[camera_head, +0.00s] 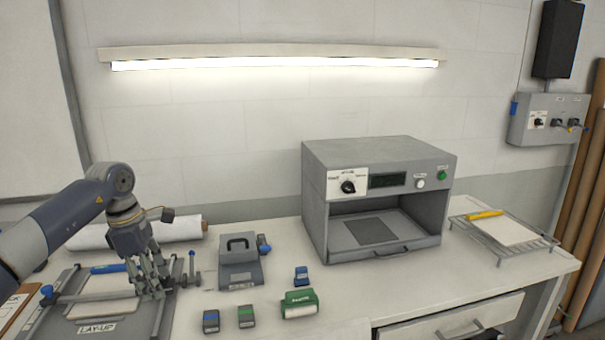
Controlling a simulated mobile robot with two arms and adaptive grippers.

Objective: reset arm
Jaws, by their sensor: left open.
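My left gripper (152,284) comes in from the left on a dark grey arm. It points down over the right part of the lay-up frame (97,329), with its fingers apart and no object visible between them. I cannot tell whether the fingertips touch the frame or hover above it. A pale sheet (100,284) lies in the frame, partly hidden by the gripper. My right gripper is not in view.
A grey press (378,157) with an open front stands at the centre. Several small blocks and a green box (299,303) sit before it. A wire rack (502,235) holds a pale sheet and a yellow tool at right. A white roll (180,229) lies behind my arm.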

